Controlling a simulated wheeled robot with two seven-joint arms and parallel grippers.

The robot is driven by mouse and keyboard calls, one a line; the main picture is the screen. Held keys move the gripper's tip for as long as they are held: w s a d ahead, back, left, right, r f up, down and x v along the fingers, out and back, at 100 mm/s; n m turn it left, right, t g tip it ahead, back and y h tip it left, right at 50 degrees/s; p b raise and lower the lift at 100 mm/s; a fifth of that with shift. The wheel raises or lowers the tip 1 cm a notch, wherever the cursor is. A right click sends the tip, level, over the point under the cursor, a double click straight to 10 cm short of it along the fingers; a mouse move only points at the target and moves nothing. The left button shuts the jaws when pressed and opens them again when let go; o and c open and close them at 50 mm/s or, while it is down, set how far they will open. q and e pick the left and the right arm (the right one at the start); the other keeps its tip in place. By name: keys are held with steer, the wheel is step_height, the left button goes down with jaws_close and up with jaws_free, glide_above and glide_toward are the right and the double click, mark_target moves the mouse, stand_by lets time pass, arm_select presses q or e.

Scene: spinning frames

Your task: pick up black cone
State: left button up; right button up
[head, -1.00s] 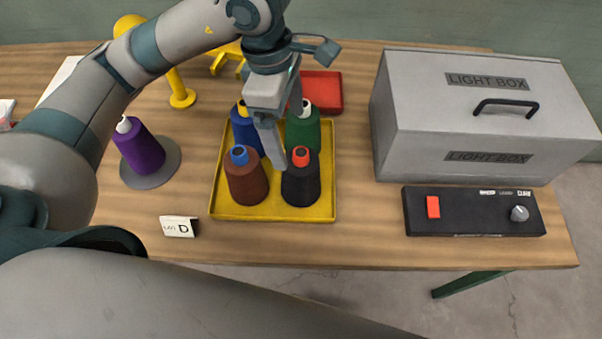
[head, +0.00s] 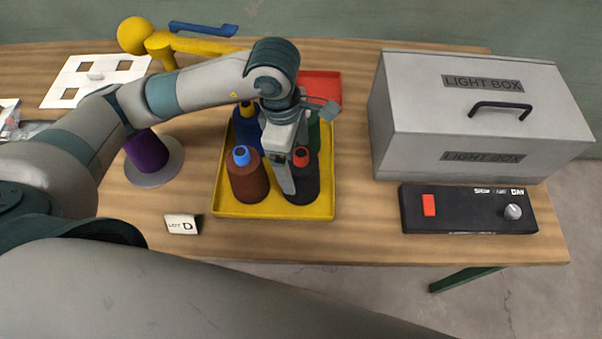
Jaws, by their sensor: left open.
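The black cone (head: 303,187) with a red tip stands at the front right of the yellow tray (head: 262,211). My left gripper (head: 291,175) is open and reaches down from above at the black cone. One finger hangs in front of the cone's left side, and the other finger is at or behind its red tip. I cannot tell whether the fingers touch it. A brown cone (head: 247,181) with a blue tip stands just left. A blue cone (head: 244,128) and a green cone (head: 314,133), partly hidden by my gripper, stand behind. My right gripper is out of view.
A purple cone (head: 146,152) stands on a grey disc at left. A small card marked D (head: 182,224) is in front. The grey light box (head: 475,115) and black control panel (head: 468,210) are at right. A red tray (head: 321,87) lies behind.

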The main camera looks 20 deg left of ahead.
arm_select(q)
steer(key=shift+d+f+p, duration=0.1)
steer(key=shift+f+p, duration=0.15)
steer(key=shift+p, duration=0.05)
steer(key=f, duration=0.1)
steer(key=f+p, duration=0.1)
steer(key=d+f+p, duration=0.1)
steer(key=shift+w+f, duration=0.25)
steer(key=shift+f, duration=0.55)
steer(key=shift+w, duration=0.1)
steer(key=c, duration=1.6)
steer(key=shift+r, duration=0.1)
